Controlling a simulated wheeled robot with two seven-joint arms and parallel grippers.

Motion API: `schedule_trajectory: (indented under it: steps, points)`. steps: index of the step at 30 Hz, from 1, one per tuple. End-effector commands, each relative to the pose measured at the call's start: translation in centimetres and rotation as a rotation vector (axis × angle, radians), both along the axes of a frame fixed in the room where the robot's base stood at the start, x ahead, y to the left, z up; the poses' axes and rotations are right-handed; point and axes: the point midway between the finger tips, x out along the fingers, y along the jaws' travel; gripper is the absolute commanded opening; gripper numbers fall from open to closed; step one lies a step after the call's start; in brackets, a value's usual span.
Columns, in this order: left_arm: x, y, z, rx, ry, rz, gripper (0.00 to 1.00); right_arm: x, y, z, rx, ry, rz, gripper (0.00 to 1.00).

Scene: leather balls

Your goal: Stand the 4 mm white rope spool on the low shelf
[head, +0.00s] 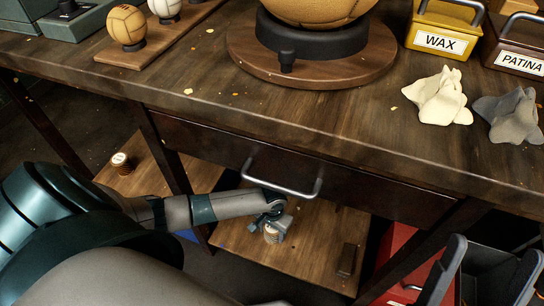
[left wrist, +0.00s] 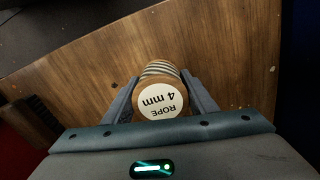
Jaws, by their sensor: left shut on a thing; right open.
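The rope spool (left wrist: 160,100) has a white end label reading "ROPE 4 mm", wooden ends and pale windings. It sits between the two fingers of my left gripper (left wrist: 162,98), which is shut on it. In the head view my left gripper (head: 274,226) is below the drawer, over the low shelf (head: 310,248), with the spool (head: 271,236) partly hidden under it. The wooden shelf board (left wrist: 75,65) fills the left wrist view behind the spool. I cannot tell whether the spool touches the shelf. My right gripper (head: 482,275) is open and empty at the lower right.
The workbench drawer handle (head: 283,180) juts out just above my left wrist. Another small spool (head: 121,162) stands on the boards at the left.

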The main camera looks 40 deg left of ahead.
Motion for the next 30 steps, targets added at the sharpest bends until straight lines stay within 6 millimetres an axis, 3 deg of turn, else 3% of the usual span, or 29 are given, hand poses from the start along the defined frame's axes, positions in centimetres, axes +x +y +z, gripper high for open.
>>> schedule_trajectory:
  steps: [4, 5, 7, 24, 30]
  points:
    - [0.0, 0.0, -0.3, 0.0, 0.0, 0.0, 0.24, 0.0, 0.0, 0.0, -0.001, 0.004, 0.001, 0.67]
    - [0.0, 0.0, -0.3, 0.0, 0.001, 0.0, 0.57, 0.0, 0.0, -0.1, -0.001, 0.004, 0.001, 0.67]
    - [0.0, 0.0, -0.3, 0.0, 0.0, 0.0, 0.71, 0.0, 0.0, -0.1, -0.001, 0.004, 0.001, 0.67]
    - [0.0, 0.1, 0.6, 0.0, 0.0, 0.0, 0.71, 0.4, 0.3, 0.3, -0.009, 0.022, 0.002, 0.67]
    - [0.1, 0.4, 1.9, 0.0, 0.0, 0.001, 0.71, 0.4, 2.1, -2.9, -0.052, 0.219, 0.035, 0.67]
